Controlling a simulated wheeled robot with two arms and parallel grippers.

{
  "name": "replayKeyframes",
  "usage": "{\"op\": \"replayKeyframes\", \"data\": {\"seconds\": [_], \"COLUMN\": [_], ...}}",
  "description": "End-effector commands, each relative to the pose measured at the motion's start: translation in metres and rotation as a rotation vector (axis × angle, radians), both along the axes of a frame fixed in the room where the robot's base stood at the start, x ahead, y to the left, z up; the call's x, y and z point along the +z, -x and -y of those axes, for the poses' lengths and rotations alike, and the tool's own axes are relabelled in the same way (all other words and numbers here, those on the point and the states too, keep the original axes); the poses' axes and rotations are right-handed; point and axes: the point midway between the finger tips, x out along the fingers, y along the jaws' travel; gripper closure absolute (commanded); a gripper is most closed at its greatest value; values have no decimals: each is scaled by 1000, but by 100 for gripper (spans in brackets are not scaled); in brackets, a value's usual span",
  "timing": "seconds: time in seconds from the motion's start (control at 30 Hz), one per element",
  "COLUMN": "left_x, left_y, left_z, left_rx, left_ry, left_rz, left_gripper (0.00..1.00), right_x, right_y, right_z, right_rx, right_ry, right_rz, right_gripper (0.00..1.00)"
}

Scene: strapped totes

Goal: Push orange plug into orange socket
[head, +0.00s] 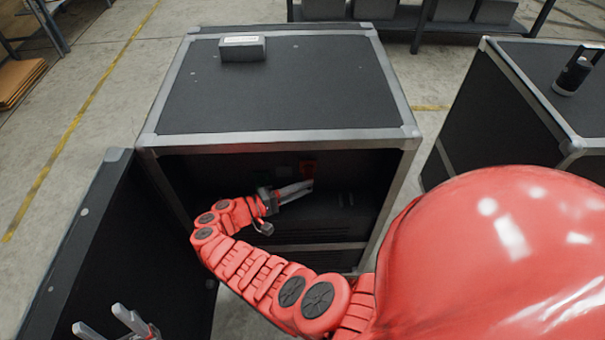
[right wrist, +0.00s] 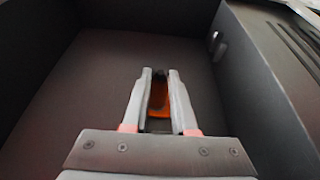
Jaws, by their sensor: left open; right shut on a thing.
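My right gripper (head: 309,187) reaches into the open front of a black case (head: 285,85). In the right wrist view, the same gripper (right wrist: 158,74) is shut on an orange thing (right wrist: 158,97), which looks like the orange plug; the fingers hide much of it. My left gripper (head: 101,318) is open and empty at the lower left.
The case's black door (head: 85,245) stands open at the left. A small grey box (head: 242,48) lies on the case top. A second black case (head: 500,115) with a dark cylindrical object (head: 572,75) on top stands at the right. A metal frame borders the opening.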

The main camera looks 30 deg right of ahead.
Motion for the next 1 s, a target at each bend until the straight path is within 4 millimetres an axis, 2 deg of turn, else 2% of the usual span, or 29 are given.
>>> {"op": "replayKeyframes", "data": {"seconds": [0.2,0.23,0.4,0.77,1.0], "left_x": [-4,-3,-3,-5,-16], "left_y": [0,0,0,0,0], "left_z": [0,0,0,0,0], "left_rx": [0,0,0,0,0], "left_ry": [0,0,0,0,0], "left_rz": [0,0,0,0,0], "left_gripper": [43,43,43,43,43], "right_x": [0,0,0,-1,-2], "right_y": [-4,-4,-4,-5,-11], "right_z": [2,2,2,-2,-33], "right_rx": [-1,-1,0,1,2], "right_ry": [0,0,0,-2,-2], "right_rz": [1,1,1,1,-1], "right_gripper": [100,69,40,40,40]}}
